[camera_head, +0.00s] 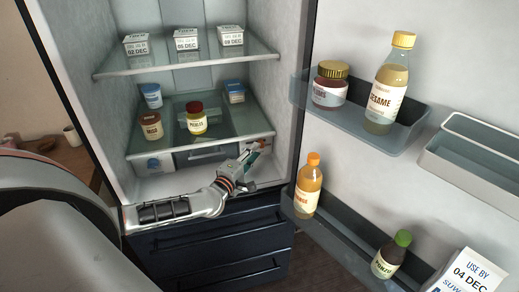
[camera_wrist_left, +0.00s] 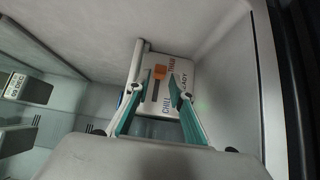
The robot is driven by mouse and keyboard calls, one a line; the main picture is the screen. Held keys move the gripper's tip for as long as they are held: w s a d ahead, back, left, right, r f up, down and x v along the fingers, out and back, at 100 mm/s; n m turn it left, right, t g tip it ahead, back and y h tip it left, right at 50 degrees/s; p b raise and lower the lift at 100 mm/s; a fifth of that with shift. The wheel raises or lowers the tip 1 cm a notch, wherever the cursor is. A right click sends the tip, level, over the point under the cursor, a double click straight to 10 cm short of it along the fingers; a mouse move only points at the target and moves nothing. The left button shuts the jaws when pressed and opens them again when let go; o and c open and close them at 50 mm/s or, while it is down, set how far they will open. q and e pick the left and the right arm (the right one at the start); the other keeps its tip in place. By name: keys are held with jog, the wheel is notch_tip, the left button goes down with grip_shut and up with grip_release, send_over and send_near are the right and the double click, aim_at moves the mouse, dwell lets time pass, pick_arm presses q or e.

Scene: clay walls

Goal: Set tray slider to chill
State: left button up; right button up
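The tray's slider panel (camera_wrist_left: 181,80) shows in the left wrist view as a pale plate with the words CHILL, THAW and READY. Its orange slider knob (camera_wrist_left: 160,72) sits at the upper end of a dark slot, away from the CHILL word. My left gripper (camera_wrist_left: 161,82) has its two teal fingers apart, with the knob appearing between the tips; contact cannot be told. In the head view my left gripper (camera_head: 257,152) is at the right front of the fridge's lower tray (camera_head: 205,153) and hides the panel. My right gripper is not in view.
A glass shelf (camera_head: 190,62) with several white boxes is above. A pickles jar (camera_head: 196,120) and other containers stand over the tray. The open door at right bears bins with a sesame bottle (camera_head: 385,95) and an orange bottle (camera_head: 307,188). Dark drawers (camera_head: 220,250) lie below.

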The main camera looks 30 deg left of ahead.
pick_arm(q)
jog(key=shift+w+a, duration=0.1)
jog(key=shift+w, duration=1.45)
grip_shut()
jog(key=shift+s+a, duration=1.05)
jog(key=shift+s, duration=0.1)
jog(key=shift+s+a+p, duration=0.1)
jog(key=shift+p, duration=0.2)
grip_release()
jog(key=shift+f, duration=0.1)
jog(key=shift+s, duration=0.15)
